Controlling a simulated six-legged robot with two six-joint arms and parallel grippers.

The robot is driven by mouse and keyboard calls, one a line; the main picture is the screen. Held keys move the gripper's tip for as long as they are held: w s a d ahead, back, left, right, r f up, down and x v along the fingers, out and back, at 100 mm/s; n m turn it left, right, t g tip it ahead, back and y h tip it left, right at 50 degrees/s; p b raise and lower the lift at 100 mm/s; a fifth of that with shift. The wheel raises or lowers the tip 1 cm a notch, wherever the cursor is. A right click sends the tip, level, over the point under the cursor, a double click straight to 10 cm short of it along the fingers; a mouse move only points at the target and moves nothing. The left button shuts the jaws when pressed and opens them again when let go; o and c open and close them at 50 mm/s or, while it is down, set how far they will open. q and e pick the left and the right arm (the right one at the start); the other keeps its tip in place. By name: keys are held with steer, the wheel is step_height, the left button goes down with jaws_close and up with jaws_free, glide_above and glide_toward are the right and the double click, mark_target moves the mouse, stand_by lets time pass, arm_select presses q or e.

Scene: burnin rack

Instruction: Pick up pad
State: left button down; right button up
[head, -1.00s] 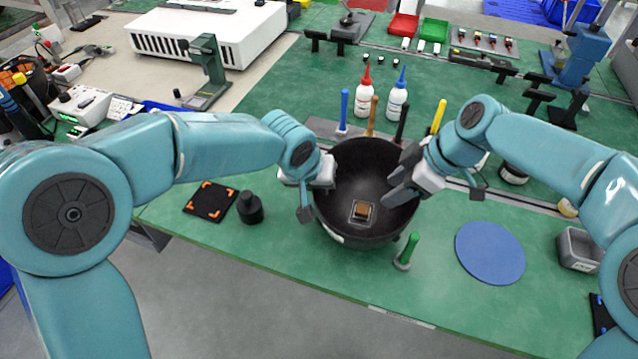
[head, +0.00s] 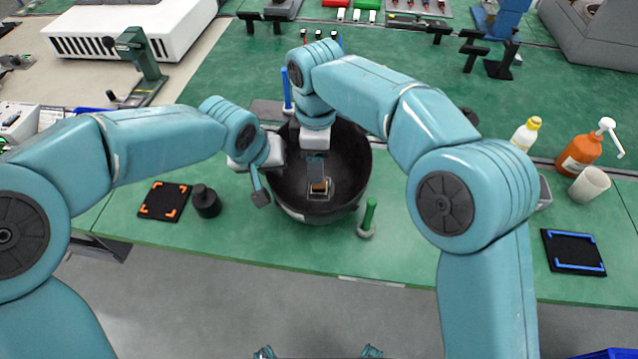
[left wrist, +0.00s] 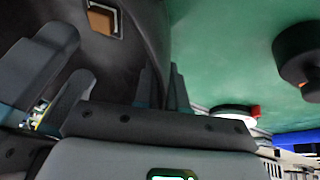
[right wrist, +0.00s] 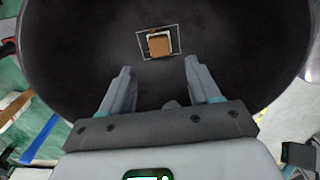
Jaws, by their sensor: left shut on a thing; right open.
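The pad, a small brown square (head: 319,187) in a thin light square outline, lies on the inner surface of a large black bowl (head: 352,178). It shows near the top of the right wrist view (right wrist: 159,44) and at the top of the left wrist view (left wrist: 100,20). My left gripper (head: 264,180) is shut on the bowl's left rim, its fingers either side of the wall. My right gripper (head: 317,165) points down inside the bowl, just above the pad. In the right wrist view its fingers (right wrist: 156,80) are apart with nothing between them, the pad beyond their tips.
A green upright handle (head: 369,215) stands just right of the bowl's front. A black knob (head: 206,201) and an orange-cornered mat (head: 165,200) lie left. A blue-handled tool (head: 287,90) stands behind the bowl. My right arm hides part of the bench on the right.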

step_height(320, 180, down, 6)
steer(key=shift+f, duration=0.25)
steer(key=c, duration=1.1)
